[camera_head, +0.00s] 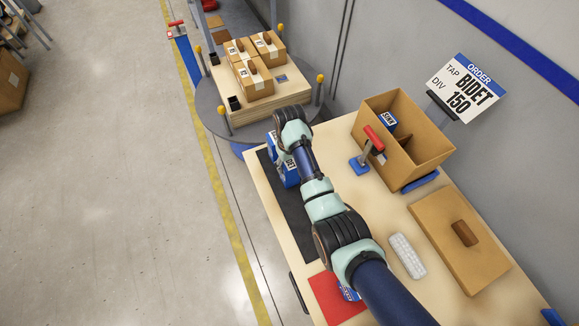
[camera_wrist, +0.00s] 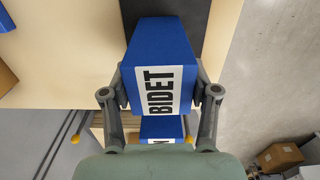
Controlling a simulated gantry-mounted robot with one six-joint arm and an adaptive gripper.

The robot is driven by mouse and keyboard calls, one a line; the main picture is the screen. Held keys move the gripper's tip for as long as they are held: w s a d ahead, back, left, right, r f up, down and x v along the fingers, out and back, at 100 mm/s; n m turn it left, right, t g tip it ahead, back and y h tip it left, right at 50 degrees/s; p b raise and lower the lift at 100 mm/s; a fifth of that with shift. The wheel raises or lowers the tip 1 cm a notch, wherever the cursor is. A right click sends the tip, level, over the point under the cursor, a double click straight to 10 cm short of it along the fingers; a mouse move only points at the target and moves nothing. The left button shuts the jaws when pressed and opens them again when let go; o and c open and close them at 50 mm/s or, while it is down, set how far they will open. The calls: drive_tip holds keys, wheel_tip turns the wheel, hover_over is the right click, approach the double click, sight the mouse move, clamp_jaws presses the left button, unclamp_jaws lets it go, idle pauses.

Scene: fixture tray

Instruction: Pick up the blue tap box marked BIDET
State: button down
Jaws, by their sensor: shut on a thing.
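The blue tap box marked BIDET (camera_wrist: 160,77) fills the middle of the wrist view, its white label with black letters facing the camera. My gripper (camera_wrist: 160,92) is shut on it, one finger against each side. Another blue box (camera_wrist: 162,127) with a white label shows just below it, mostly hidden. In the head view, my arm hides the fingers, and blue boxes (camera_head: 289,173) show beside the wrist over the dark mat (camera_head: 297,212). I cannot tell whether the held box touches the mat. The order sign (camera_head: 464,88) reads TAP BIDET, DIV 150.
An open carton (camera_head: 427,152) with a divider holds a blue box (camera_head: 388,121). A red-handled tool (camera_head: 372,145) stands before it. A cardboard panel (camera_head: 450,235), a white object (camera_head: 406,256) and a red mat (camera_head: 327,293) lie nearer. Cartons (camera_head: 253,80) sit on a round stand behind.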

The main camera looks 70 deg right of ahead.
wheel_tip(320, 180, up, 20)
drive_tip(key=p, duration=1)
